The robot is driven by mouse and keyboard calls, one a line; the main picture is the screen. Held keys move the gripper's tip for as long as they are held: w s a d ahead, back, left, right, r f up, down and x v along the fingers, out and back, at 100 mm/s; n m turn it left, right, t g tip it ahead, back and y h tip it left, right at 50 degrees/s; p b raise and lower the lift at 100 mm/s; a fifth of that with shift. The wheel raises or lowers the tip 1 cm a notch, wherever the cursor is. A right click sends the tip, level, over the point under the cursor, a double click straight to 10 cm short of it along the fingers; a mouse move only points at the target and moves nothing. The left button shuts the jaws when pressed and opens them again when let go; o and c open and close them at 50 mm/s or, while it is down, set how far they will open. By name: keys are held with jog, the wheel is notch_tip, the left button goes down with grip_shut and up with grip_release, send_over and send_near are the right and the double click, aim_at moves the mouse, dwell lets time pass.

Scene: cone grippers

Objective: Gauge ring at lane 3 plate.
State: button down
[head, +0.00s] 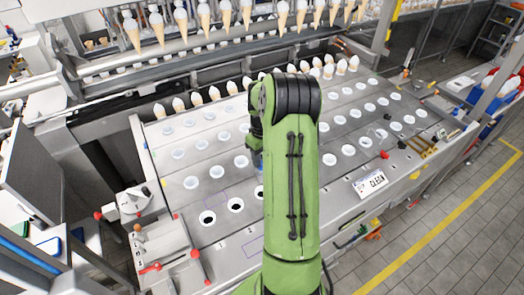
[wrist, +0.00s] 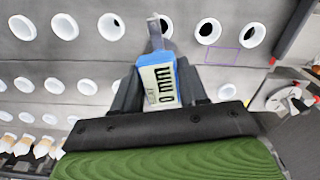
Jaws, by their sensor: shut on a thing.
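My gripper (wrist: 160,84) is shut on a blue block with a white label (wrist: 159,85), marked in black with "mm" and partly cut off. A grey metal piece (wrist: 159,32) stands at the block's far end; I take this as the gauge, but its ring shape cannot be made out. It is above the steel plates (wrist: 190,75) with rows of white-rimmed holes. In the head view my green arm hides most of the gripper, and a bit of blue (head: 257,159) shows beside it. I cannot tell which plate is lane 3.
Cones in a row (head: 196,99) stand along the back of the plates, and more cones hang above. A red-knobbed fixture (head: 172,262) stands at front left. A "CLEAN" card (head: 371,182) and tools (head: 421,146) lie at the right.

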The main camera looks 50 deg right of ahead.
jog(key=shift+f+b, duration=3.75)
jog(key=shift+f, duration=2)
jog(key=c, duration=0.5)
grip_release()
notch_tip(320, 180, up, 16)
jog(key=shift+f+p, duration=0.1)
jog(key=shift+p, duration=0.2)
